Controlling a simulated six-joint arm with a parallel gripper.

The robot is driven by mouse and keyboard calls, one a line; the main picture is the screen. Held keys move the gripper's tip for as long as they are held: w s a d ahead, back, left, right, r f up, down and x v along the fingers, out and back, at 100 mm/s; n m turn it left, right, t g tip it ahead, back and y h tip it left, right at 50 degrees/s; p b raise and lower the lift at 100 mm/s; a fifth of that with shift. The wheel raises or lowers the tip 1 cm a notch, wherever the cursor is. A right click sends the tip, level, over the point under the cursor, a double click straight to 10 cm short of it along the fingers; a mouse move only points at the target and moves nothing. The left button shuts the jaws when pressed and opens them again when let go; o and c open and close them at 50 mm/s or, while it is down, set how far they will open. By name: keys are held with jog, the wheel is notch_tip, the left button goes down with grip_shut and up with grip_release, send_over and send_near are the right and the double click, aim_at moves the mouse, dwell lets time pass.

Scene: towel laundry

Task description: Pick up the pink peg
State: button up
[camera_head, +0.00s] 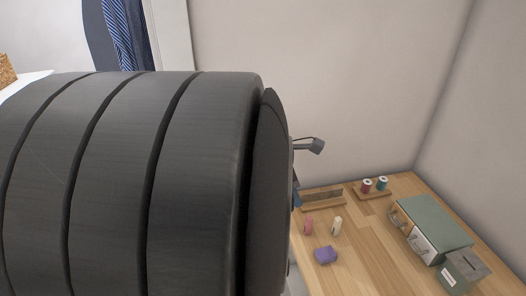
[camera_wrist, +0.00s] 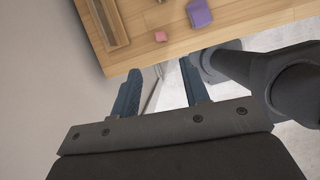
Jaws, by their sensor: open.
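The pink peg (camera_head: 308,225) stands on the wooden table, left of a cream peg (camera_head: 336,226). The gripper is apart from the peg.
A purple block (camera_head: 326,255) lies near the pegs, also in the wrist view (camera_wrist: 199,14). A wooden tray (camera_head: 323,206) lies behind them. Two spools (camera_head: 374,185) sit on a rack. A green-topped box (camera_head: 434,222) and a grey box (camera_head: 464,272) stand right. Bare table (camera_head: 372,236) lies between.

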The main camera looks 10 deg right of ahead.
aim_at(311, 225)
jog(key=x, duration=1.5)
jog(key=shift+d+f, duration=0.1)
jog(key=shift+c, duration=0.2)
grip_shut()
